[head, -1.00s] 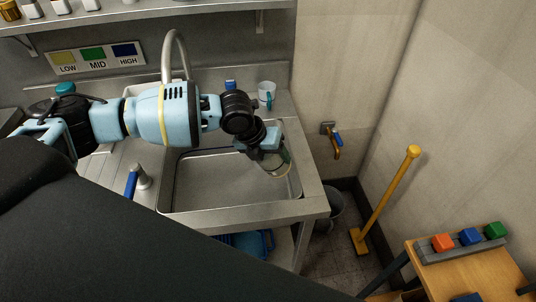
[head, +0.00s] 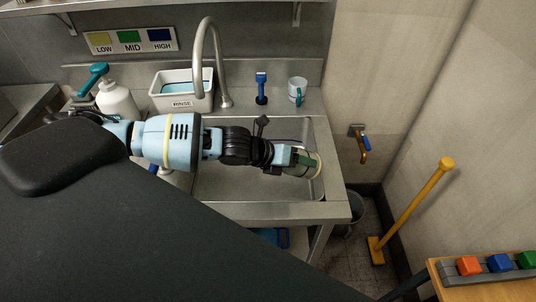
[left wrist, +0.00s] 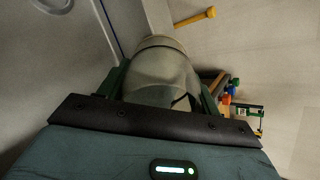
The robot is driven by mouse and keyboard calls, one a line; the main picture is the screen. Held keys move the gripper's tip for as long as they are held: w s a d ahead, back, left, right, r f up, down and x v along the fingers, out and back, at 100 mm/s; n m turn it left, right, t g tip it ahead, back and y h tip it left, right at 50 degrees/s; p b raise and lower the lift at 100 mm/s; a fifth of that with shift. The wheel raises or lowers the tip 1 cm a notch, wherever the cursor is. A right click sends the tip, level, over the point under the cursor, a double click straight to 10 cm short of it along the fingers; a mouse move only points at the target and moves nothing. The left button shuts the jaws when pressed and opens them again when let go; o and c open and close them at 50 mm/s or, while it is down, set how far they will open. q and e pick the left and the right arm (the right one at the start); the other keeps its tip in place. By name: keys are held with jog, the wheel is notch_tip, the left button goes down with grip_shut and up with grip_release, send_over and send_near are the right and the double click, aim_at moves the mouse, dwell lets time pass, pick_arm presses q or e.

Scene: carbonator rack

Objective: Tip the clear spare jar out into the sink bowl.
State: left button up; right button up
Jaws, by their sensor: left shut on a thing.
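My left gripper (head: 300,161) is shut on the clear spare jar (head: 313,170), above the right part of the sink bowl (head: 235,185). The jar lies tipped well over, roughly on its side, with its rim end toward the right in the head view. In the left wrist view, the pale, see-through jar (left wrist: 160,72) sits between the two dark green fingers of the gripper (left wrist: 163,90). I cannot make out any contents or any pouring. My right gripper is not in view.
A curved faucet (head: 215,60) rises behind the bowl. A white RINSE tub (head: 182,104), a soap bottle (head: 117,100), a blue-handled tool (head: 261,88) and a mug (head: 297,90) stand behind. A bin (head: 352,212) stands right of the sink.

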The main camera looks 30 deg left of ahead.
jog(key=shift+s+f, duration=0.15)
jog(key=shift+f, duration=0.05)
pick_arm(q)
jog(key=shift+s+t+h, duration=0.1)
jog(key=shift+t+h, duration=0.3)
jog(key=shift+t, duration=0.2)
jog(key=shift+a+r+t+h, duration=0.1)
jog(key=shift+r+t+h, duration=0.2)
jog(key=shift+t, duration=0.1)
jog(key=shift+r, duration=0.1)
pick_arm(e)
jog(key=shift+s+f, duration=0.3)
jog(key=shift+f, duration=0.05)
